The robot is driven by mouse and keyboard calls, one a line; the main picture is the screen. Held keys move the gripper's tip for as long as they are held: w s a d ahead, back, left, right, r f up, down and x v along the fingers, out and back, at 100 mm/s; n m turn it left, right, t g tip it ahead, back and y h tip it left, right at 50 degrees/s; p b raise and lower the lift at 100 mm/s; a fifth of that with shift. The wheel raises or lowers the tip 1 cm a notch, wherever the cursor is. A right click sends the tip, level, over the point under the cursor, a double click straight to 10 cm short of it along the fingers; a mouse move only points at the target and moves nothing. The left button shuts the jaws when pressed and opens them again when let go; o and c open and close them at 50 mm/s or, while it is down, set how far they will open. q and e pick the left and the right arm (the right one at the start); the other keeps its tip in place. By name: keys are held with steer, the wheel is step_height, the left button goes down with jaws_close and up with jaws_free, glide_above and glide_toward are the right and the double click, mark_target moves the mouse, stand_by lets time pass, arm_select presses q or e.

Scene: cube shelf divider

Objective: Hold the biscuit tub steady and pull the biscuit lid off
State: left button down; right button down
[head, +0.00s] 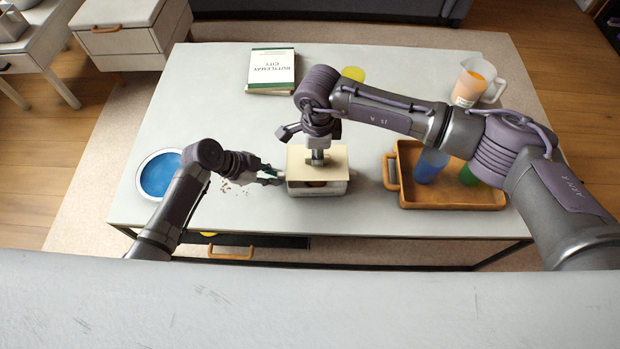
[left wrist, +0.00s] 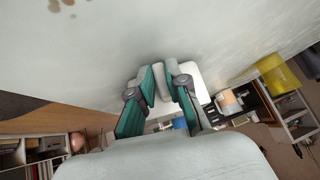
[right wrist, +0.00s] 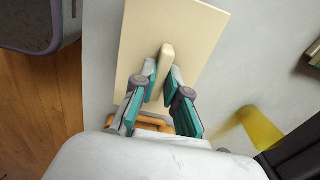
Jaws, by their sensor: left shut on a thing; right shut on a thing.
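The biscuit tub (head: 318,190) is a small white box near the table's front middle. The cream biscuit lid (head: 335,164) lies over its top; brown shows under the lid's front edge, and I cannot tell whether there is a gap. My left gripper (head: 282,176) is shut on the tub's left side; the pale tub wall (left wrist: 164,88) shows between its fingers in the left wrist view. My right gripper (head: 317,158) comes from above and is shut on the lid's raised handle (right wrist: 166,62), seen between the fingers in the right wrist view.
An orange-brown tray (head: 455,196) with a blue cup (head: 430,165) and a green cup (head: 467,177) stands to the right. A blue-filled bowl (head: 160,175) is at the left. A book (head: 271,68), a yellow item (head: 353,73) and a jug (head: 472,84) are further back.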

arm_select(q)
steer(key=shift+s+f, duration=0.1)
steer(key=c, duration=1.1)
jaws_free()
steer(key=v, duration=1.2)
